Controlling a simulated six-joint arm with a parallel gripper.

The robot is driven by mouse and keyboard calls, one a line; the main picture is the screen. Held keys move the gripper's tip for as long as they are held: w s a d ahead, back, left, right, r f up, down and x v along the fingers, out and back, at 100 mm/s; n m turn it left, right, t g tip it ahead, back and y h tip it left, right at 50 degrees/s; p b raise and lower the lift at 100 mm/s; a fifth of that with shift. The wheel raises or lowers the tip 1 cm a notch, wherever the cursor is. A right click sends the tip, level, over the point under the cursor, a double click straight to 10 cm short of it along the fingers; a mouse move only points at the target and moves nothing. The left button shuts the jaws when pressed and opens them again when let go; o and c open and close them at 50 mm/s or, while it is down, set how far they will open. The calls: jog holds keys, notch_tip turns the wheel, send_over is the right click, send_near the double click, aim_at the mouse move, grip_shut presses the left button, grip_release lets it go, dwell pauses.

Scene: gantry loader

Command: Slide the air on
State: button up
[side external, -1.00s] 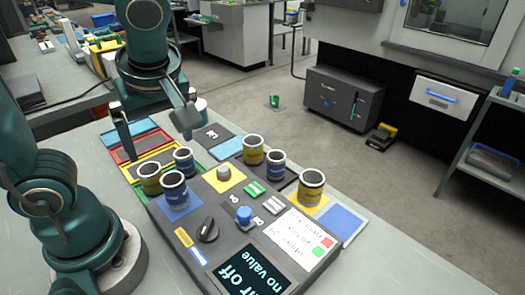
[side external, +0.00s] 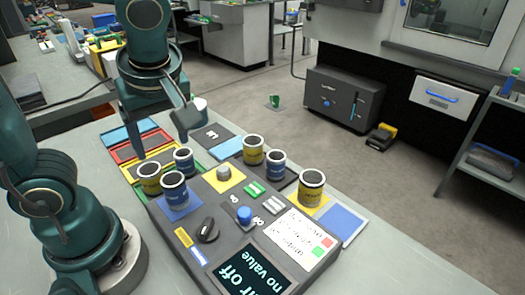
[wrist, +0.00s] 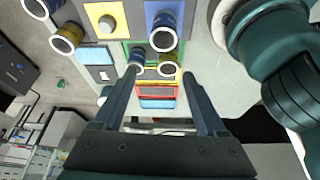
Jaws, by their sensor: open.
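The grey control panel (side external: 225,247) lies on the bench. Its dark screen (side external: 250,270) reads "off" and "no value", partly cut off. A blue knob (side external: 243,214) stands on a dark plate, with a black knob (side external: 207,230) beside it. I cannot tell for certain which one is the air slide. A grey knob (side external: 224,173) sits on a yellow square, also in the wrist view (wrist: 106,23). My gripper (side external: 163,147) is open and empty, beyond the panel's far end and apart from these knobs. In the wrist view its fingers (wrist: 160,77) point towards two cups.
Blue-banded cups (side external: 174,190) and yellow-banded cups (side external: 311,188) stand around the knobs. Coloured trays (side external: 137,147) lie at the far end, below my gripper. Green and white blocks (side external: 255,189) sit mid-panel.

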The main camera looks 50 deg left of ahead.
jog(key=w+d+f+h, duration=0.2)
jog(key=w+d+h, duration=0.15)
jog(key=d, duration=0.45)
jog(key=m+h, duration=0.1)
send_over(244, 212)
notch_tip(244, 212, down, 2)
jog(key=shift+w+f, duration=0.15)
jog(key=shift+g, duration=0.3)
jog(key=shift+f, duration=2.7)
grip_shut()
